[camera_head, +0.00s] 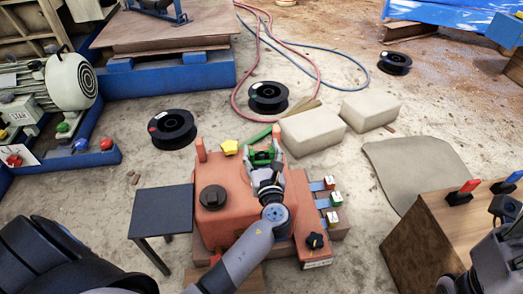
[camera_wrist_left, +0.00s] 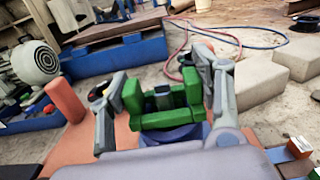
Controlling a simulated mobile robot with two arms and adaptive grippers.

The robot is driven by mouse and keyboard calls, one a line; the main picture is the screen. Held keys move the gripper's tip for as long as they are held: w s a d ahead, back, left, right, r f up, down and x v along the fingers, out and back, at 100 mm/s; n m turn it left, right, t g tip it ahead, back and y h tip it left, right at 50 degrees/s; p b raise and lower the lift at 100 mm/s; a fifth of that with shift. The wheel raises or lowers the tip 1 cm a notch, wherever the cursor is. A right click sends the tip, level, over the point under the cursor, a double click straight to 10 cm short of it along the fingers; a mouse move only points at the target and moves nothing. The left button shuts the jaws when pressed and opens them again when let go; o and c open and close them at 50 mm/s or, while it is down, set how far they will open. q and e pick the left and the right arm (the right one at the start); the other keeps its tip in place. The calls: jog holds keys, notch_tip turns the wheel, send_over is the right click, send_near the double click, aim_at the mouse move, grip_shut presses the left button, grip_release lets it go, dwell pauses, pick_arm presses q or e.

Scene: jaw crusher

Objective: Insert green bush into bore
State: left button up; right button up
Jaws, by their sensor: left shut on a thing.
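My left gripper (camera_head: 264,160) is over the far part of the orange machine body (camera_head: 222,226). Its two fingers show in the left wrist view (camera_wrist_left: 163,100), one on each side of a green U-shaped piece (camera_wrist_left: 165,121). This piece, which I take for the green bush, also shows in the head view (camera_head: 262,156). The fingers are shut on it. Beneath it a purple-blue round part (camera_wrist_left: 170,137) shows in the wrist view. I cannot make out the bore; the gripper and green piece cover that area. Only a grey part of my right arm shows at the lower right.
A small dark table (camera_head: 161,211) stands left. Pale blocks (camera_head: 312,130) and black spools (camera_head: 172,129) lie beyond. A wooden box (camera_head: 440,235) stands right.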

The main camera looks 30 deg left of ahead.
pick_arm(q)
jog(key=shift+f, duration=0.2)
dwell(0.3)
jog(key=o, duration=1.4)
jog(key=shift+o, duration=0.2)
jog(key=shift+s+d, duration=0.2)
jog(key=shift+s, duration=0.05)
jog(key=v, duration=1.1)
jog(key=shift+s+d, duration=0.1)
jog(key=shift+s, duration=0.1)
